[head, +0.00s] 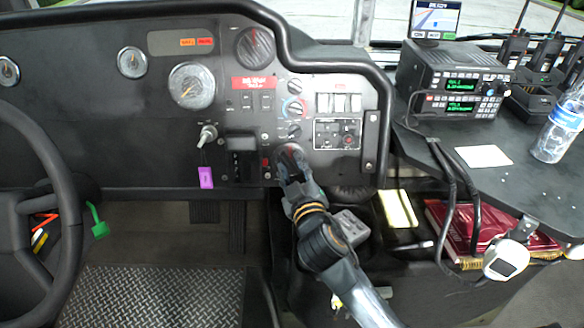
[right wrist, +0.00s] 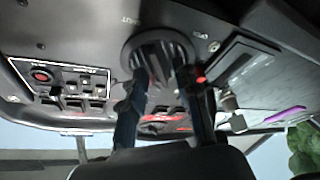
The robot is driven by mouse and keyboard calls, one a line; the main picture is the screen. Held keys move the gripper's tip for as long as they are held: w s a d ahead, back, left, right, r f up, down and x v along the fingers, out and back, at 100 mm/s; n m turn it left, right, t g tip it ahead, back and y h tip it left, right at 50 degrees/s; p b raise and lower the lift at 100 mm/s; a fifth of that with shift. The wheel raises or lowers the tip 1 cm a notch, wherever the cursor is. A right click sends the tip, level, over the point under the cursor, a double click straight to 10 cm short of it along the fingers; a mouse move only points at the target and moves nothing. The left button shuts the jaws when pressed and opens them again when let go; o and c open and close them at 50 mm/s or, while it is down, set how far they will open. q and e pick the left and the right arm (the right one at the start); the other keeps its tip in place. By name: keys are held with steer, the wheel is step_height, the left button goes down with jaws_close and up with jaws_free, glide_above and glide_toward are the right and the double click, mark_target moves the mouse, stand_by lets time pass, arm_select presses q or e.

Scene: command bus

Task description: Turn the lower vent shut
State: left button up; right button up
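The lower vent (right wrist: 158,52) is a round dark disc with slats, set in the black dashboard. In the right wrist view it faces me, with small white lettering beside its rim. My right gripper (right wrist: 163,82) is at the vent, its two fingers apart, one on each side of the slats. The fingertips overlap the vent's face; I cannot tell whether they press on it. The upper vent (head: 255,47) is round and higher on the panel. My left gripper is not in view.
The steering wheel (head: 68,205) is at the left. A radio (head: 455,80) and a water bottle (head: 563,125) stand on the right-hand shelf (head: 515,185).

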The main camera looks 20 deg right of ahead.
steer(key=shift+s, duration=0.1)
steer(key=s, duration=1.1)
steer(key=shift+s+a+r, duration=0.2)
steer(key=shift+s+a, duration=0.15)
steer(key=shift+s, duration=0.05)
